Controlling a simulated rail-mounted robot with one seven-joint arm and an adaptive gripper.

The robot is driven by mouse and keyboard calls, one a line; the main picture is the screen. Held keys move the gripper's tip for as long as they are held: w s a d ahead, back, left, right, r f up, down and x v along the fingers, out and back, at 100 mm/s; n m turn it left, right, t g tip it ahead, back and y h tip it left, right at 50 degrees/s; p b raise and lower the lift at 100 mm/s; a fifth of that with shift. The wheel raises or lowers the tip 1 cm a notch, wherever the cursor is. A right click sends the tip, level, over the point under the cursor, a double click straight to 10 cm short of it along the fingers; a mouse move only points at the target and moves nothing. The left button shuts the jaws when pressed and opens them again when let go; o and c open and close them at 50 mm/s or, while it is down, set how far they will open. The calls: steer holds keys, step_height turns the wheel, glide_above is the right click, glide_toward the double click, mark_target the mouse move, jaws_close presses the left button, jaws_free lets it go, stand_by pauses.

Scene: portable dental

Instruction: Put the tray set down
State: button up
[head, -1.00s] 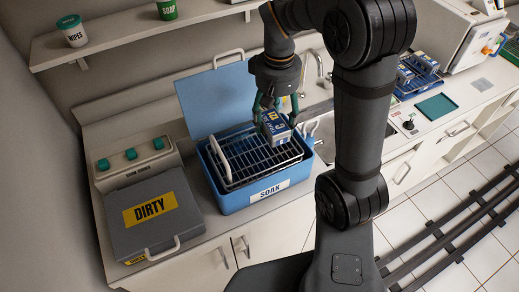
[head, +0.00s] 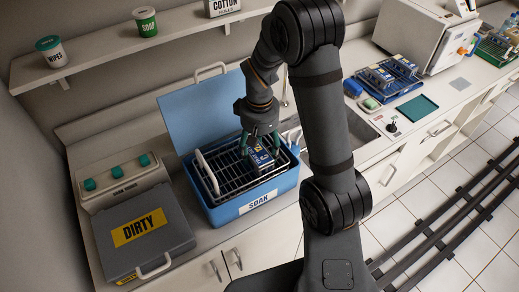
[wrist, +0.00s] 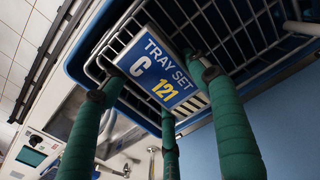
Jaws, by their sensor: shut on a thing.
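The tray set (head: 260,161) is a blue and white block. In the wrist view its label reads "TRAY SET C 121" (wrist: 158,68). My gripper (head: 261,146) is shut on it with green fingers around its sides. The tray set is low inside the wire basket (head: 224,184) of the blue SOAK tub (head: 226,213), towards its right half. Whether its underside touches the basket floor is hidden. The basket's wires show behind it in the wrist view (wrist: 214,24).
The tub's blue lid (head: 205,115) stands open behind it. A grey DIRTY case (head: 165,240) is at the left. A sink (head: 360,128), a blue rack of tray sets (head: 390,78) and a green mat (head: 417,107) are to the right. The shelf (head: 110,48) is above.

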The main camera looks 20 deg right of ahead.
mark_target(260, 148)
steer(key=shift+s+f, duration=0.1)
steer(key=o, duration=1.4)
step_height(260, 148, up, 12)
steer(key=shift+r, duration=0.2)
